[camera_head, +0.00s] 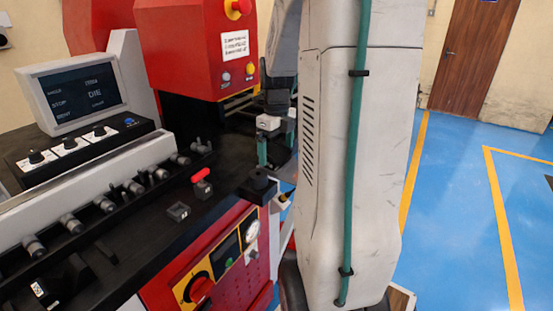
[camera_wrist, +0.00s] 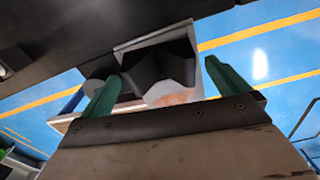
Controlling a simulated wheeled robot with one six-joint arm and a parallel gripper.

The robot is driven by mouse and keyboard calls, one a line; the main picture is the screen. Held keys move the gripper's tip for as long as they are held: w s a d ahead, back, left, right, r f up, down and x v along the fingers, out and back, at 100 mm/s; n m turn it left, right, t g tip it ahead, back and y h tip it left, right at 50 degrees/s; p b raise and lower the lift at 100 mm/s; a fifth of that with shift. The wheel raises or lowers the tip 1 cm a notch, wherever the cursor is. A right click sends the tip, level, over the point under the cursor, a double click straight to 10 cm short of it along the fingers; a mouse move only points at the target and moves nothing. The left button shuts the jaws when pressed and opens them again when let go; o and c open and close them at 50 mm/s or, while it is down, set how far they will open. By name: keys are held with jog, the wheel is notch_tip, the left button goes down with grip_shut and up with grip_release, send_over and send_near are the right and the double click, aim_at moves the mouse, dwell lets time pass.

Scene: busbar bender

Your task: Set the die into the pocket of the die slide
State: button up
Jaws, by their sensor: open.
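My gripper (camera_wrist: 163,70) is open, its two green fingers apart, in the wrist view. A dark block with a V-shaped notch, which looks like the die (camera_wrist: 165,66), shows between the fingers. It sits over a pale plate with a reddish worn patch, perhaps part of the die slide (camera_wrist: 177,97). I cannot tell whether the block is seated in a pocket. In the head view my gripper (camera_head: 276,152) hangs fingers down at the machine's front corner, partly hidden by my arm.
The black machine bench (camera_head: 150,238) carries a small dark notched block (camera_head: 178,211), a red-topped piece (camera_head: 201,176) and a row of metal pegs (camera_head: 104,203). A red press head (camera_head: 205,55) stands behind. Blue floor (camera_head: 460,220) is clear at right.

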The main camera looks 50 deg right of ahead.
jog(key=shift+f, duration=0.3)
jog(key=c, duration=1.9)
jog(key=shift+r, duration=0.1)
jog(key=shift+r, duration=0.1)
